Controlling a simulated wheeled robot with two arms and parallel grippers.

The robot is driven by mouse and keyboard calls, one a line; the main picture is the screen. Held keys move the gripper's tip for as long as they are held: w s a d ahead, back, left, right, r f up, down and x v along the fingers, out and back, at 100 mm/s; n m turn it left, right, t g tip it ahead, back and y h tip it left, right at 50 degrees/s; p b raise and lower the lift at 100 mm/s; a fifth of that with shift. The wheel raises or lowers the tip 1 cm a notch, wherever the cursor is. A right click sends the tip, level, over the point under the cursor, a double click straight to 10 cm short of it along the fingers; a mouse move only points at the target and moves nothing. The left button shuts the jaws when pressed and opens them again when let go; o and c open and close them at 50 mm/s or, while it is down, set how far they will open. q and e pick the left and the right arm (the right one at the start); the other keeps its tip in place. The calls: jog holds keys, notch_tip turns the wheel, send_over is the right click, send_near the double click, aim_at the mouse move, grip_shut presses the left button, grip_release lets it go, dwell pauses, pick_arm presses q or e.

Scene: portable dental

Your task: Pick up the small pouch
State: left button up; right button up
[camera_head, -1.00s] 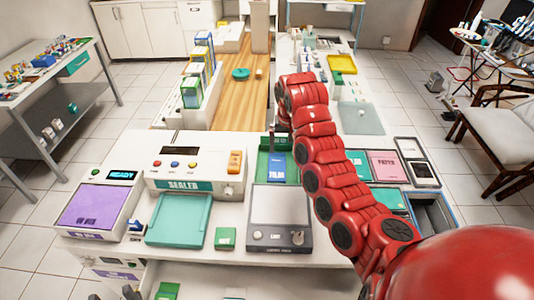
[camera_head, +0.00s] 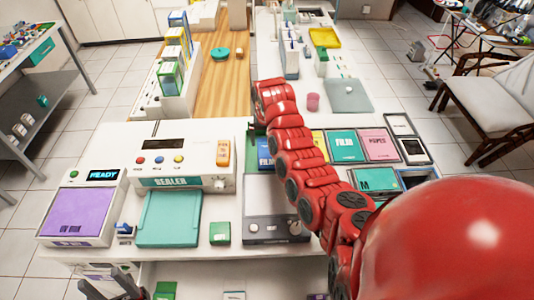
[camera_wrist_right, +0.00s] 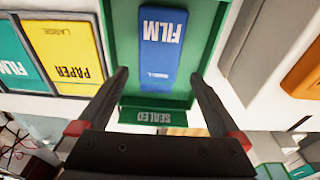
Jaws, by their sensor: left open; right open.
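The small pouch is a blue FILM packet (camera_wrist_right: 161,45) marked SMALL, lying in a green tray (camera_wrist_right: 206,45) labelled SEALED. In the head view part of the blue pouch (camera_head: 265,153) shows beside my right arm, which hides the rest. My right gripper (camera_wrist_right: 159,80) is open and empty over the tray's SEALED end, its fingertips apart on either side of the pouch's line. In the head view its fingers are mostly hidden behind the red arm. My left gripper (camera_head: 112,287) is open and empty, low at the bottom left, below the table's front edge.
Yellow PAPER (camera_wrist_right: 78,50) and teal FILM packets (camera_wrist_right: 18,68) lie beside the tray. The sealer (camera_head: 185,160) with an orange switch (camera_head: 223,152) stands left of it. A grey device (camera_head: 272,222) sits in front, a small green block (camera_head: 220,232) to its left.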

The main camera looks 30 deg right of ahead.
aim_at(267, 151)
jog(key=shift+f, duration=0.3)
jog(key=shift+w+f, duration=0.1)
jog(key=shift+f, duration=0.35)
jog(key=shift+w+d+f+p, duration=0.15)
jog(key=shift+d+f+p, duration=0.05)
jog(key=shift+f+p, duration=0.45)
jog(key=shift+w+d+f, duration=0.15)
jog(key=shift+w+f, duration=0.05)
jog(key=shift+f, duration=0.55)
jog(key=shift+w+f, duration=0.15)
jog(key=shift+f, duration=0.5)
jog(key=shift+f+b, duration=0.45)
jog(key=shift+f, duration=0.05)
jog(key=c, duration=1.1)
